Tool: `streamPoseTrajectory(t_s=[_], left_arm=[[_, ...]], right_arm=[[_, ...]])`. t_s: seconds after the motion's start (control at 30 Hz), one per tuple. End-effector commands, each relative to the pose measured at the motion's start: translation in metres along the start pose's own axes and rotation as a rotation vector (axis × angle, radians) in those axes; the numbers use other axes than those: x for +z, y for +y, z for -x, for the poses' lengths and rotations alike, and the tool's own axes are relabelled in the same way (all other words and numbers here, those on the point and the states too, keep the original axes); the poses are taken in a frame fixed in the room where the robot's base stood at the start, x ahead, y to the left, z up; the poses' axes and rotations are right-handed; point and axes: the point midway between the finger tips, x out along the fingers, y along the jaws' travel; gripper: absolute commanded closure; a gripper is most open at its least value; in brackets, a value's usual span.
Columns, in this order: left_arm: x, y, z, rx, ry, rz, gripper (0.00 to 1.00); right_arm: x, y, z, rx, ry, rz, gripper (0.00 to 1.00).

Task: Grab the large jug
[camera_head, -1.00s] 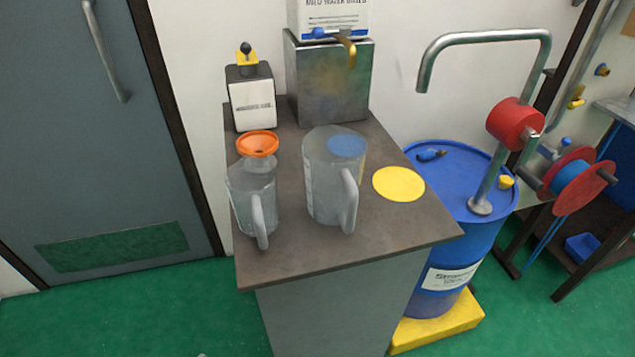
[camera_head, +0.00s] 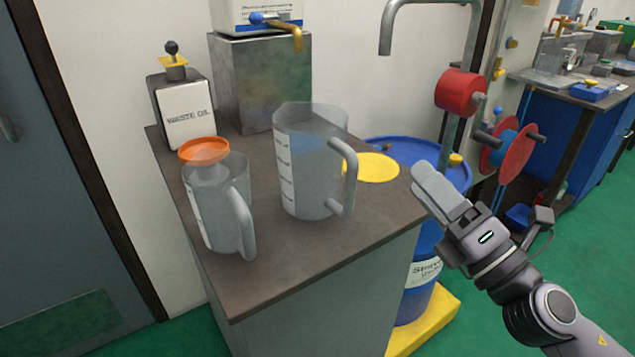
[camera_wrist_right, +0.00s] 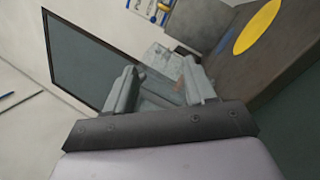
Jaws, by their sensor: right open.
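The large jug (camera_head: 308,170) is clear, with a grey handle on its right side and measuring marks on its left. It stands upright on the dark counter (camera_head: 290,270). A smaller clear jug (camera_head: 212,205) stands to its left, with an orange funnel (camera_head: 204,151) at its top. My right gripper (camera_head: 424,178) is open and empty, apart from the large jug, to the right of its handle. In the right wrist view the open fingers (camera_wrist_right: 160,80) show, with clear jug shapes beyond them; which jug is which is unclear there. My left gripper is out of view.
A waste oil can (camera_head: 187,112) and a metal box (camera_head: 262,80) stand behind the jugs. A yellow disc (camera_head: 371,168) lies on the counter behind the large jug's handle. A blue drum (camera_head: 452,172) with a bent pipe stands at the right. The counter's front is clear.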

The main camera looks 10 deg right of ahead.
Motion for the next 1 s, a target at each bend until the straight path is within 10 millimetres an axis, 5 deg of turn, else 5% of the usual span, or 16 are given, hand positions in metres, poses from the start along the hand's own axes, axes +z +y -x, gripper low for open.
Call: streamPoseTrajectory(t_s=[0.17,0.3,0.43,0.6,1.0], left_arm=[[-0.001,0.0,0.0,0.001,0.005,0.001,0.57],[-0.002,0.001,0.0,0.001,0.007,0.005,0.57],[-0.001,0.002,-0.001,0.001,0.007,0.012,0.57],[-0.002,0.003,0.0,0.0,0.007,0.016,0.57],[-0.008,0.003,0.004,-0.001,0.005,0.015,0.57]], right_arm=[[-0.03,0.043,-0.008,0.273,0.31,0.654,0.45],[-0.047,0.035,0.0,0.405,0.537,1.127,0.45],[-0.047,0.017,0.006,0.455,0.688,1.424,0.45],[-0.042,0.004,0.008,0.47,0.778,1.591,0.45],[-0.055,-0.002,-0.005,0.471,0.786,1.601,0.45]])
